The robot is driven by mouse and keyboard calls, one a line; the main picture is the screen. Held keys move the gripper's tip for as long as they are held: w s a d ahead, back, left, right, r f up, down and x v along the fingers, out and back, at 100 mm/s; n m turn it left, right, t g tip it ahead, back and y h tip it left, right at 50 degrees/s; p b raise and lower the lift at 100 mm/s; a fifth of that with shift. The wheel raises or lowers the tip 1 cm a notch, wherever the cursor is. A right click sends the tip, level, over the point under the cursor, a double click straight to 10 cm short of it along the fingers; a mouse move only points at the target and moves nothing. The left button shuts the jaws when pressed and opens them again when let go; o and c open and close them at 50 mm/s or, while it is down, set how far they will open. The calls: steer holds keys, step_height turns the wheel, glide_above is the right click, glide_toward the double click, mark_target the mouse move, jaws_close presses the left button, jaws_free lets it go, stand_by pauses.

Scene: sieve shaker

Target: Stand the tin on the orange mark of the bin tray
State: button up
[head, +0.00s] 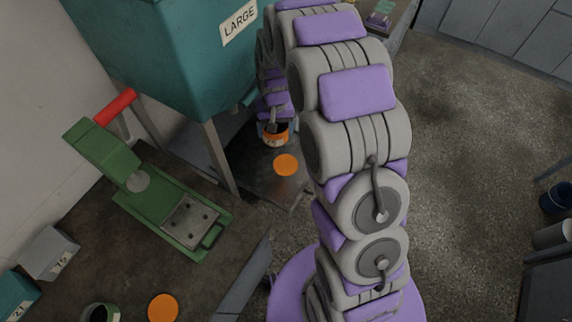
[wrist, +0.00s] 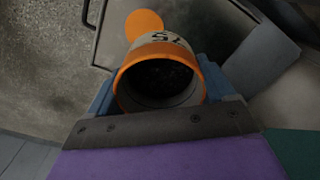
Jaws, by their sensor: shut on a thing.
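The tin (wrist: 172,43) has an orange rim, a pale side with dark lettering and a dark inside, seen from above in the wrist view. My gripper (wrist: 160,88) is shut on it, with a blue-grey finger at each side. In the head view the tin (head: 276,138) shows below my gripper (head: 273,126), partly hidden by it. The round orange mark (head: 286,165) lies on the dark bin tray (head: 258,184), just nearer than the tin. The mark also shows beyond the tin in the wrist view (wrist: 143,22). I cannot tell whether the tin touches the tray.
The teal LARGE bin (head: 165,50) and its metal leg (head: 220,158) stand close left of the tin. A green device with a red handle (head: 150,190) stands at left. Open floor (head: 470,130) lies right.

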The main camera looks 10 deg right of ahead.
steer(key=s+f+m, duration=0.1)
steer(key=s+f, duration=0.3)
steer(key=s, duration=0.1)
steer(key=s+f+m, duration=0.1)
steer(key=s+f, duration=0.3)
steer(key=s, duration=0.1)
steer(key=s+f+b, duration=0.1)
steer(key=s+f, duration=0.3)
steer(key=s, duration=0.2)
steer(key=shift+a+f+m, duration=0.2)
steer(key=shift+f+m, duration=0.2)
steer(key=shift+d, duration=0.15)
steer(key=b, duration=0.3)
glide_above(285, 164)
steer(key=s, duration=0.1)
steer(key=shift+s+f, duration=0.1)
steer(key=shift+f, duration=0.75)
steer(key=shift+w+d, duration=0.15)
steer(key=shift+w, duration=0.35)
steer(key=shift+f+b, duration=0.75)
steer(key=shift+f, duration=1.05)
steer(key=shift+r, duration=0.1)
